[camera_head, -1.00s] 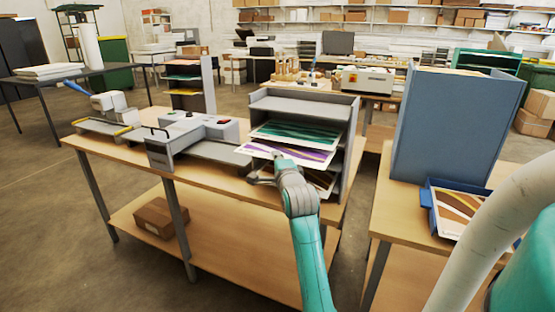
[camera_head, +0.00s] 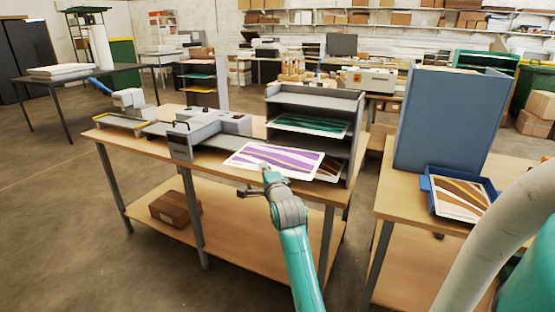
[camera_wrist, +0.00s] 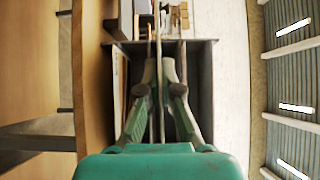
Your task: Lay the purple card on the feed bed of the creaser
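The purple card (camera_head: 262,160), white with purple wavy stripes, is held about level in front of the grey rack (camera_head: 352,150). My gripper (camera_wrist: 157,72) is shut on the card's near edge; in the wrist view the card (camera_wrist: 158,50) is a thin edge-on line between the fingers. In the head view the fingertips are hard to make out. The grey machine with a black handle (camera_head: 205,127), apparently the creaser, stands on the table left of the card. Its flat feed bed (camera_head: 226,142) reaches toward the card, which hides part of it.
A green card (camera_head: 308,124) lies on a rack shelf, and a brown card (camera_head: 330,169) shows lower down. A blue tray (camera_head: 431,200) with a brown card is on the right-hand table beside a tall blue-grey panel (camera_head: 445,120). A blue-handled device (camera_head: 124,100) stands at the left.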

